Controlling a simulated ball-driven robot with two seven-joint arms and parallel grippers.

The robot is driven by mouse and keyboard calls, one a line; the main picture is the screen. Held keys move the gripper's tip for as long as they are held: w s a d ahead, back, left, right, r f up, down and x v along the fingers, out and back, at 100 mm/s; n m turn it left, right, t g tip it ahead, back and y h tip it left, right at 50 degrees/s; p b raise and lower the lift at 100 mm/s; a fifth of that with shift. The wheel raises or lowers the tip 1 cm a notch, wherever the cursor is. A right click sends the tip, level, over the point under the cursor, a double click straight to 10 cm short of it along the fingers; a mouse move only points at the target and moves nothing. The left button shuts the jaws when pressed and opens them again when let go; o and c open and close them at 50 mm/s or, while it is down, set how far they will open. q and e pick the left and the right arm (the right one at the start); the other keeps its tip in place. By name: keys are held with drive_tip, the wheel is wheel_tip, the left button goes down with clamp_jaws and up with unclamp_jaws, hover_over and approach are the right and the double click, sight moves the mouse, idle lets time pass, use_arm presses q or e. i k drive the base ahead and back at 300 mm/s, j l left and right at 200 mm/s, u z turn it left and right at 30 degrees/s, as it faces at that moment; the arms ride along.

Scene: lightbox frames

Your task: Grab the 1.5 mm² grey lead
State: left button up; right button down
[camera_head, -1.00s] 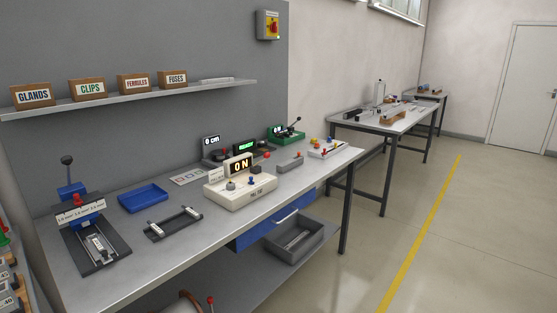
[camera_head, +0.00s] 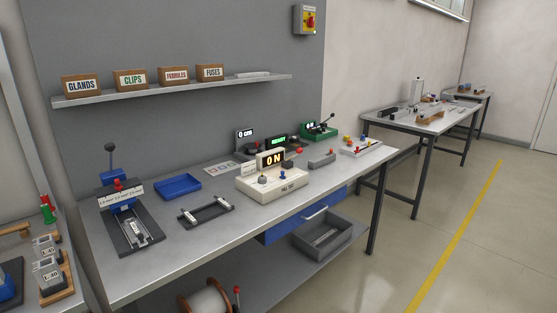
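I cannot make out a grey lead marked 1.5 mm² in the head view. A crimping-type press (camera_head: 128,215) with a blue body, red knob and black lever stands at the left end of the grey bench (camera_head: 165,258). Its white label strip (camera_head: 121,194) carries small size markings, too small to read surely. A small pale piece sits on the press's dark base. A black open holder (camera_head: 207,211) lies right of the press. Neither of my grippers is in view.
A blue tray (camera_head: 180,187) and a cream tester (camera_head: 271,184) reading "0 N" stand on the bench. A cable spool (camera_head: 206,299) is below. A side table (camera_head: 70,298) with small grey blocks is at left. Floor (camera_head: 390,235) at right is clear.

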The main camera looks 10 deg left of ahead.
sight(132, 225)
drive_tip(key=k+u, duration=0.15)
drive_tip(key=u, duration=1)
